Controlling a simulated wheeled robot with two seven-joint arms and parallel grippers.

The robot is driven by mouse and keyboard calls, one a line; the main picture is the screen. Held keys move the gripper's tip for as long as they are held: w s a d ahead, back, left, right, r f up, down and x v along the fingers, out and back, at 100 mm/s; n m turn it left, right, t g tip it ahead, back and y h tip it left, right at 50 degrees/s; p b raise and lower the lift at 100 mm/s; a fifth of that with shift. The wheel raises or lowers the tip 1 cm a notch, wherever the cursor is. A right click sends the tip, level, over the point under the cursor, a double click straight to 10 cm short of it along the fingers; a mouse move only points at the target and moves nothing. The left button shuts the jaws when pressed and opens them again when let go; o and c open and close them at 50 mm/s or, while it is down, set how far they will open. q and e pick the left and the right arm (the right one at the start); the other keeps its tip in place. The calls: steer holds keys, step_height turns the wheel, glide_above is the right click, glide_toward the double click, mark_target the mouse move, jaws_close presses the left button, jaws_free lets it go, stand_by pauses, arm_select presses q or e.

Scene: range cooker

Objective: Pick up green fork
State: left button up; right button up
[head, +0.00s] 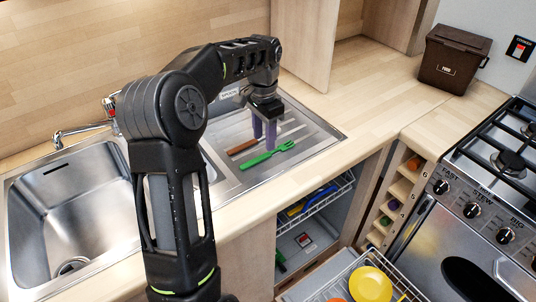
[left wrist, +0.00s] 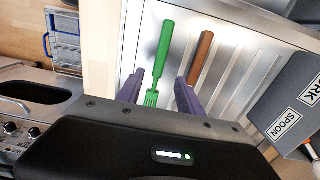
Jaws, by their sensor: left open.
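A green fork (head: 268,155) lies on the steel draining board (head: 318,140) beside the sink. It also shows in the left wrist view (left wrist: 164,50), where its tines lie between my left gripper's fingers. A brown-handled utensil (head: 242,146) lies beside it, and its brown handle is also in the left wrist view (left wrist: 202,56). My left gripper (head: 264,135) has purple fingers and points down just above the draining board. It is open, with its fingers (left wrist: 162,92) apart. The brown utensil's far end is partly hidden by the fingers. My right gripper is not in view.
A steel sink (head: 80,215) is at the left with a tap (head: 75,132). Below the counter, a dishwasher has pulled-out racks with a yellow plate (head: 370,285). A grey holder labelled spoon (left wrist: 285,120) stands close by. A gas cooker (head: 490,170) is at the right.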

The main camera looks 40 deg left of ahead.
mark_target(265, 155)
arm_select(q)
step_height(265, 155, down, 5)
steer(key=shift+d+f+p, duration=0.1)
steer(key=shift+d+p, duration=0.05)
steer(key=shift+p, duration=0.5)
steer(key=shift+c, duration=0.4)
jaws_close()
